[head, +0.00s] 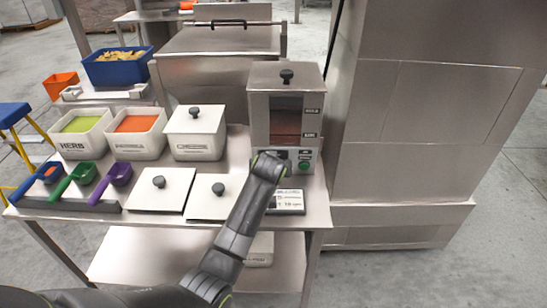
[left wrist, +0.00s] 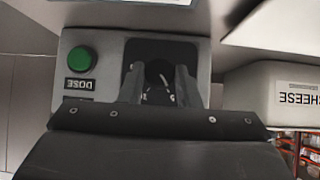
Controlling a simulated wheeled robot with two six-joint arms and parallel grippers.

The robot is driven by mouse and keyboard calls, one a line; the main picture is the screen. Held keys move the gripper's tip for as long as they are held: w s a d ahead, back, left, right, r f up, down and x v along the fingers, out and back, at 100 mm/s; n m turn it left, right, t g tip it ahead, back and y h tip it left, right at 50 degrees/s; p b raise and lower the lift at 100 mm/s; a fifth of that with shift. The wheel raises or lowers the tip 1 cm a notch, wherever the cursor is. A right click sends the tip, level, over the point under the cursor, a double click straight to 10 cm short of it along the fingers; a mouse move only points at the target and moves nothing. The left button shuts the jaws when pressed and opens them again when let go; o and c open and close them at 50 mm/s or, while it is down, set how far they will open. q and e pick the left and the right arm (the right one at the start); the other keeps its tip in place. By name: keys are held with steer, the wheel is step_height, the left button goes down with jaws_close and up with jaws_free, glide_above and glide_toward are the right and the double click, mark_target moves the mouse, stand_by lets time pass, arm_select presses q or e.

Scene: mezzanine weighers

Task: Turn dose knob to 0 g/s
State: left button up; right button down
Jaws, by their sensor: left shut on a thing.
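The steel dosing machine (head: 313,90) stands at the back right of the table, with a small window and a black lid knob. Its grey front panel carries a green button (head: 304,166). In the left wrist view the green button (left wrist: 83,61) sits beside an upside-down DOSE label. The dark dose knob (left wrist: 158,72) is on a black plate, between the fingers of my left gripper (left wrist: 158,90). The gripper is shut on it. Pale marks show near the knob, but its setting is not readable. In the head view my left gripper (head: 270,165) hides the knob. My right gripper is not in view.
A white bin marked CHEESE (head: 196,140) stands left of the machine, beside bins of orange (head: 137,124) and green (head: 82,125) contents. Two white lids (head: 160,190) and several scoops lie in front. A small display (head: 290,203) sits below the panel. A tall steel cabinet (head: 420,110) bounds the right.

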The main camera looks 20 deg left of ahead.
arm_select(q)
steer(key=shift+s+a+n+t+h+p, duration=0.1)
steer(key=shift+a+n+t+h+p, duration=0.1)
steer(key=shift+n+h+p, duration=0.35)
steer(key=shift+a+n+t+h+p, duration=0.1)
steer(key=shift+n+t+h+p, duration=0.2)
steer(key=shift+h+p, duration=0.35)
steer(key=shift+a+f+n+t+h, duration=0.2)
steer(key=shift+n+t+h, duration=0.1)
steer(key=shift+n+h, duration=0.5)
steer(key=shift+f+n+t+h, duration=0.2)
steer(key=shift+n+t+h, duration=0.1)
steer(key=shift+n+h, duration=0.25)
steer(key=shift+f+n+t+h+b, duration=0.1)
steer(key=shift+n+t+h+b, duration=0.2)
steer(key=shift+h+b, duration=0.3)
steer(key=shift+n+t+h+b, duration=0.4)
steer(key=shift+n+h+b, duration=0.1)
steer(key=shift+b, duration=0.35)
steer(key=shift+n+b, duration=0.3)
steer(key=shift+b, duration=0.1)
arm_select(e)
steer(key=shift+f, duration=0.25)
arm_select(q)
steer(key=shift+t, duration=0.3)
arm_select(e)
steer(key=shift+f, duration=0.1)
